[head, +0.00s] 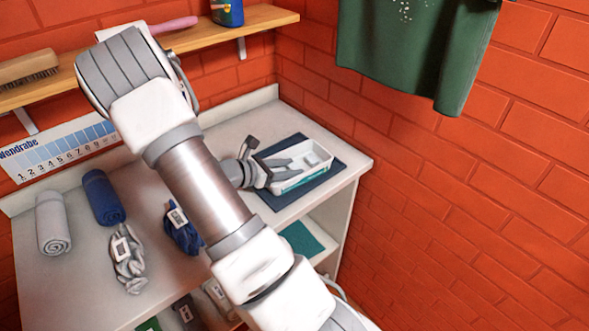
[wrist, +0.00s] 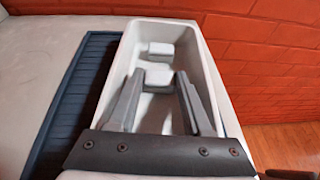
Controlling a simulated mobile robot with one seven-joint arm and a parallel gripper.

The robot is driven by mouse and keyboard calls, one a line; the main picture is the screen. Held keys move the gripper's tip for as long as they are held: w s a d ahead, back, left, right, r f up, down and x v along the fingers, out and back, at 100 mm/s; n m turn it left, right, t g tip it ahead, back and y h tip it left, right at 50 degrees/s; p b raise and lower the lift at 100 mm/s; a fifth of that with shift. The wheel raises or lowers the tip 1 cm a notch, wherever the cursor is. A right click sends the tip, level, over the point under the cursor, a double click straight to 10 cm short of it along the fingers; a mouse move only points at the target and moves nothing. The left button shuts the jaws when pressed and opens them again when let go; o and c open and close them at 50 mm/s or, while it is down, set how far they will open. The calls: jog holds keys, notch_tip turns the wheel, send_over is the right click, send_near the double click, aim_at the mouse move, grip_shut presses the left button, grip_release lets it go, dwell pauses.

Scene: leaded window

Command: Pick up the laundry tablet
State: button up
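Two pale laundry tablets lie in a white, open-topped bin: a farther tablet (wrist: 160,48) and a nearer tablet (wrist: 157,76) in the wrist view. A tablet (head: 312,159) also shows in the bin (head: 322,171) in the head view. My gripper (wrist: 160,73) is open, its two grey fingers reaching down into the bin. The nearer tablet appears between the fingertips, with a gap visible on each side. I cannot tell how far the fingertips are above it. In the head view my gripper (head: 290,166) is over the bin's left part.
The bin stands on a dark blue mat (head: 268,199) near the counter's right end. Brick walls stand behind and to the right. A rolled grey towel (head: 53,223), a rolled blue towel (head: 103,197) and tagged cloths lie left. A shelf (head: 262,20) hangs above.

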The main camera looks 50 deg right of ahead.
grip_shut()
jog(key=shift+r, duration=0.15)
jog(key=shift+r, duration=0.6)
notch_tip(320, 180, up, 3)
jog(key=shift+f+p, duration=0.1)
jog(key=shift+p, duration=0.3)
jog(key=s+d+r, duration=0.6)
jog(key=s+d, duration=0.1)
jog(key=s, duration=0.2)
jog(key=shift+d+r, duration=0.15)
jog(key=shift+r, duration=0.25)
